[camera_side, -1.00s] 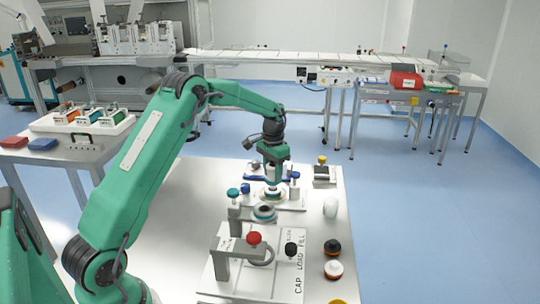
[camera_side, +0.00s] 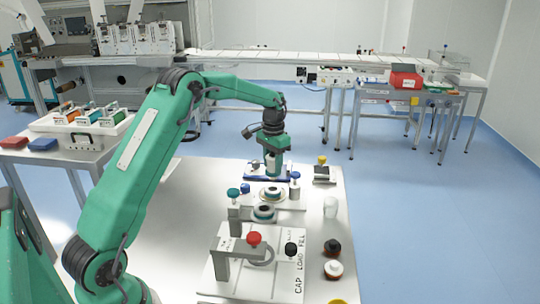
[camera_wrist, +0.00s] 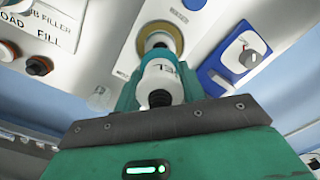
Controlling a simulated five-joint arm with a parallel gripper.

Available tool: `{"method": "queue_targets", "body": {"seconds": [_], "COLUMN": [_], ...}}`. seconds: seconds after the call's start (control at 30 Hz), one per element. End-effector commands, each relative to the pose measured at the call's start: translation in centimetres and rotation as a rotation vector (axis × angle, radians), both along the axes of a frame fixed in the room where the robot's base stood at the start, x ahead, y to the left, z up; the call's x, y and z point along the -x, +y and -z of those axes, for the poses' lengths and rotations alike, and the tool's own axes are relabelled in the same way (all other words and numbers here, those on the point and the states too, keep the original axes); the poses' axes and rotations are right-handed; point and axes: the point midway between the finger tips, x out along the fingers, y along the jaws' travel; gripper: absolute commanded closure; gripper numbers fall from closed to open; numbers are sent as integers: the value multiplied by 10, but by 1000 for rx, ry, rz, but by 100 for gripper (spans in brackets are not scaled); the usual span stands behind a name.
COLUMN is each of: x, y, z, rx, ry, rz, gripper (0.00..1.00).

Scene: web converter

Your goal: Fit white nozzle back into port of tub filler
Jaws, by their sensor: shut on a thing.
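My gripper (camera_side: 271,174) is shut on the white nozzle (camera_wrist: 160,82), a white body with dark lettering and a black end towards the camera. In the side view the nozzle shows only as a small pale patch between the jaws. The gripper points down above and behind a round port (camera_side: 272,193) with a pale ring on the tub filler. In the wrist view the port's tan ring (camera_wrist: 176,36) lies beyond the nozzle, which partly hides it. The nozzle looks apart from the port.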

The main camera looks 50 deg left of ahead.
Motion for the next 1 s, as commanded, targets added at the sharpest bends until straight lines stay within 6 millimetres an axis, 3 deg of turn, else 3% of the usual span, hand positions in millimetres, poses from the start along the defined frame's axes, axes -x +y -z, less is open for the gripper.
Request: {"method": "queue_targets", "body": {"seconds": [0.33, 1.0], "x": [-1, 4], "y": [0, -8], "z": [-20, -30], "rx": [-1, -1], "ry": [-3, -3], "rz": [0, 2], "gripper": [99, 99]}}
